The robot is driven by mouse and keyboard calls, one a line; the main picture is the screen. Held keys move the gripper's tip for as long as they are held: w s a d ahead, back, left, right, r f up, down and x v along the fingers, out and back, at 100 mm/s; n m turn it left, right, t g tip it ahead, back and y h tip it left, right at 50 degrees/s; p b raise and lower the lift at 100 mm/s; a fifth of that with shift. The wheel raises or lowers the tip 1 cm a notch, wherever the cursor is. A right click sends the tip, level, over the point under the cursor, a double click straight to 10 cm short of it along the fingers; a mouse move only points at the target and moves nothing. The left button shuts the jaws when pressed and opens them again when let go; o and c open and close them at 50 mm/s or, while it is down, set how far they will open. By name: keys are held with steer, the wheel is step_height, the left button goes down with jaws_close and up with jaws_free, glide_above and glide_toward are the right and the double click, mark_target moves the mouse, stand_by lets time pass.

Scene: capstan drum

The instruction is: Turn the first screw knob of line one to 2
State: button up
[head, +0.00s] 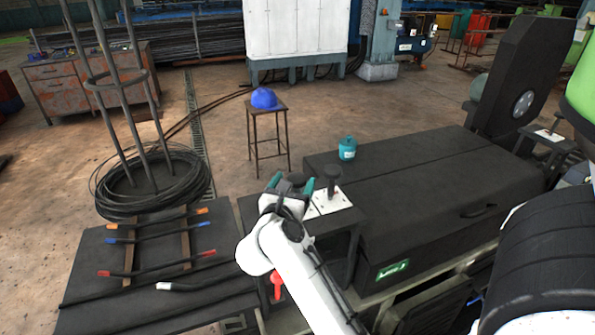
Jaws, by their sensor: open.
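Two dark screw knobs stand on a white plate (328,203) on top of the black machine housing. One dark knob (332,178) rises upright at the plate's right side. Another dark knob (297,180) shows just behind my gripper, partly hidden. My gripper (291,184), with teal fingertips, is open at the plate's left edge, its fingers pointing away from the camera. It appears close to the left knob; I cannot tell whether it touches it or has it between the fingers. Any scale marks on the plate are too small to read.
A teal canister (347,149) stands on the long black housing (430,200) behind the plate. A stool (267,128) with a blue helmet (264,98) stands behind. A red lever (278,286) sits below my arm. Wire coils (150,182) and coloured-end rods (160,240) lie left.

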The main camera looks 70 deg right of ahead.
mark_target(299, 173)
steer(key=shift+w+d+p, duration=0.1)
steer(key=shift+d+p, duration=0.2)
steer(key=shift+d, duration=1.85)
